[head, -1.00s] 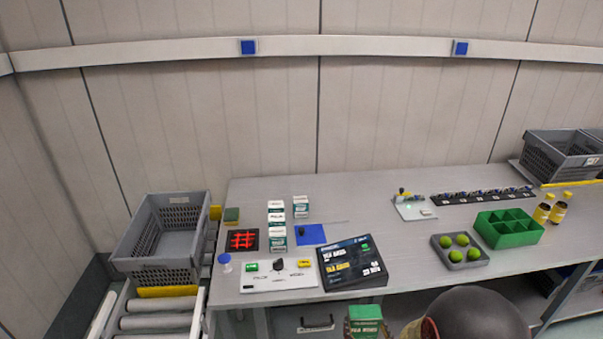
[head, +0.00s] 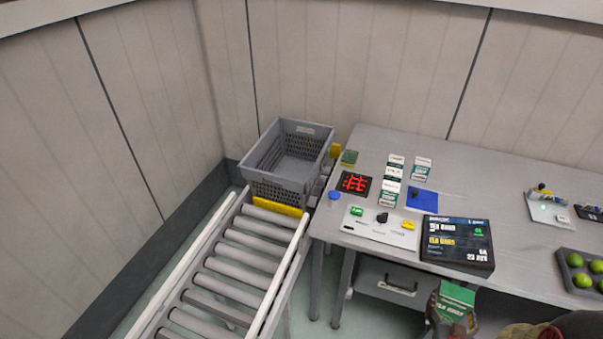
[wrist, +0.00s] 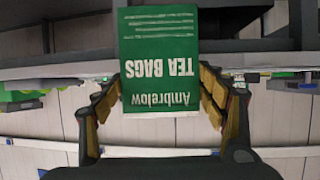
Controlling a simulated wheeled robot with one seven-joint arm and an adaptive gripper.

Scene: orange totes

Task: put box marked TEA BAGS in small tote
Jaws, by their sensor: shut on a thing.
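The green-and-white box marked TEA BAGS (wrist: 158,58) fills the middle of the wrist view, its print upside down. My gripper (wrist: 160,95) is shut on it, with a yellow-padded finger on each side. In the head view the box (head: 457,297) shows at the bottom right, in front of the table's front edge; my gripper below it is mostly cut off. A grey tote (head: 283,188) stands at the far end of the roller conveyor, left of the table. The part of its inside that shows is empty.
The roller conveyor (head: 232,262) runs from the tote toward me. The table (head: 500,187) holds small white-and-green boxes (head: 391,180), a white panel (head: 372,229), a dark display box (head: 456,243) and a tray of green balls (head: 585,275). A drawer is below.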

